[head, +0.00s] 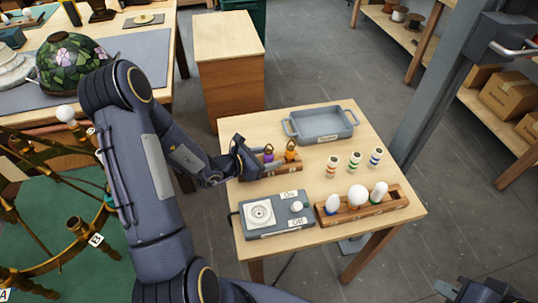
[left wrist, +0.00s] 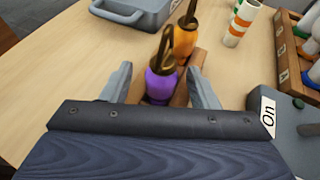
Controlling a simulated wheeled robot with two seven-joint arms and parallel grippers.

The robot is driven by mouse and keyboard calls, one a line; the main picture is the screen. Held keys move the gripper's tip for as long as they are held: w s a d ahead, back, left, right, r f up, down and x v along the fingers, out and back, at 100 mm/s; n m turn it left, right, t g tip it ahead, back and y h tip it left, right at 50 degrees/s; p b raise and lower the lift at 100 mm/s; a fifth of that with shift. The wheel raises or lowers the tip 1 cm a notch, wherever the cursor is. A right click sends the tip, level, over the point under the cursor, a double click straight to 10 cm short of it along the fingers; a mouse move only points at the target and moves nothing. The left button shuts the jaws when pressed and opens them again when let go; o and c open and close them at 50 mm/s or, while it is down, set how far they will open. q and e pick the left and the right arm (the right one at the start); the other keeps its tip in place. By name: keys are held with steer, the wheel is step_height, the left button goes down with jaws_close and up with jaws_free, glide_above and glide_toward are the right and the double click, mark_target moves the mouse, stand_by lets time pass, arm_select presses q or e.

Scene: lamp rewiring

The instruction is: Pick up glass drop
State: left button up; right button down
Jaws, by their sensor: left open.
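A purple glass drop (head: 268,154) with a dark metal hook on top stands in a small wooden rack (head: 285,168). An orange glass drop (head: 291,150) with a similar hook stands beside it in the same rack. My left gripper (head: 256,160) is open at the rack's left end. In the left wrist view its two fingers stand on either side of the purple drop (left wrist: 162,82), with gaps visible, and the orange drop (left wrist: 186,38) is just beyond. The lower part of the purple drop is hidden by the gripper body. My right gripper (head: 480,291) shows only partly at the bottom right corner.
A grey tray (head: 322,137) stands behind the rack. Several striped tubes (head: 355,162) stand to the right. In front are a grey test box (head: 278,226) with On and Off labels and a wooden bulb holder (head: 375,211). The table's left edge lies under my left wrist.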

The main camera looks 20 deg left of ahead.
arm_select(q)
steer(key=shift+w+d+f, duration=0.15)
steer(key=shift+w, duration=0.05)
steer(key=c, duration=1)
